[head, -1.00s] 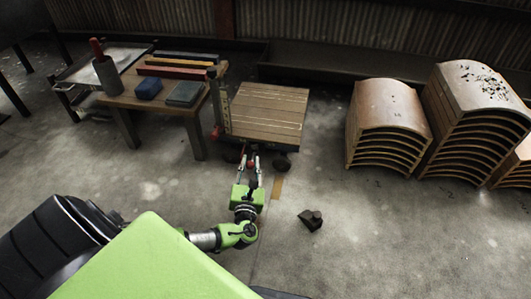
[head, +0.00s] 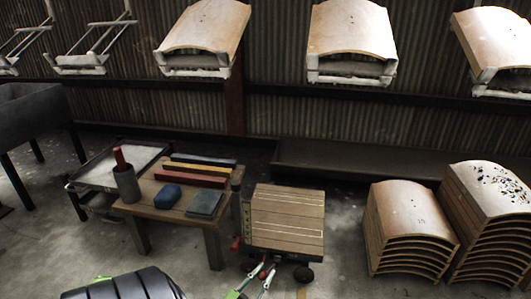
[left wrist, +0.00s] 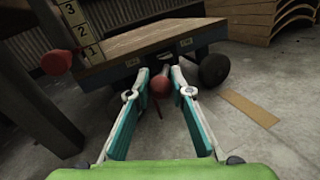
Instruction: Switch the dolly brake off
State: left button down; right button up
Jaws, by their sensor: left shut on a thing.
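The dolly (head: 290,215) is a low wooden platform on dark wheels, standing beside the work table. In the left wrist view the dolly's front edge (left wrist: 150,38) is above my fingers, with a dark wheel (left wrist: 214,68) at right. A red ball knob (left wrist: 160,86) sits under that edge, between the teal-padded fingers of my left gripper (left wrist: 160,80). The left gripper is shut on this knob; its fingers also show at the bottom of the head view (head: 263,275). A second red knob (left wrist: 57,62) is at the left, by a numbered scale (left wrist: 82,30). My right gripper is out of view.
The work table (head: 150,187) with blocks and bars stands left of the dolly. Stacks of curved wooden panels (head: 408,215) stand to the right. Panels hang along the wall above (head: 352,30). Bare floor lies between the dolly and the stacks.

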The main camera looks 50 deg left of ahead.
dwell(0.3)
pick_arm(q)
jog(key=c, duration=1.8)
grip_release()
jog(key=v, duration=1.2)
jog(key=shift+s+a+f, duration=0.1)
